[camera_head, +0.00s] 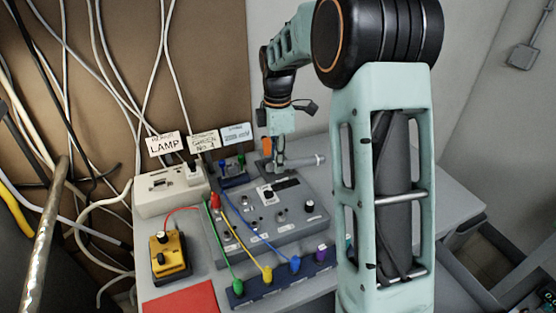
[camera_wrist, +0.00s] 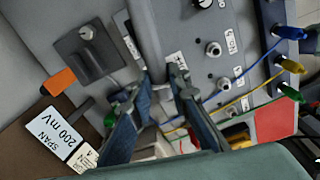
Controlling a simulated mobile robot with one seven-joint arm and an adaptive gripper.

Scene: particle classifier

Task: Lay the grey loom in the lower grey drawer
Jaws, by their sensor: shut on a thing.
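The grey loom (camera_head: 304,162) is a thick grey tube with a paler end, above the back of the bench in the head view. My gripper (camera_head: 278,165) is shut on it near its left end, and the rest sticks out to the right. In the wrist view the loom (camera_wrist: 168,32) runs upward from between my fingertips (camera_wrist: 162,78). At the lower right of the head view, an open grey drawer (camera_head: 506,240) shows beside the bench, partly hidden by my arm. I cannot tell whether it is the lower one.
A grey console (camera_head: 262,215) with knobs and coloured leads stands below and in front of my gripper. A white lamp box (camera_head: 160,202), a yellow box (camera_head: 169,256) and a red sheet (camera_head: 182,300) lie left. Sign cards (camera_head: 236,133) stand behind. Cables hang at the left wall.

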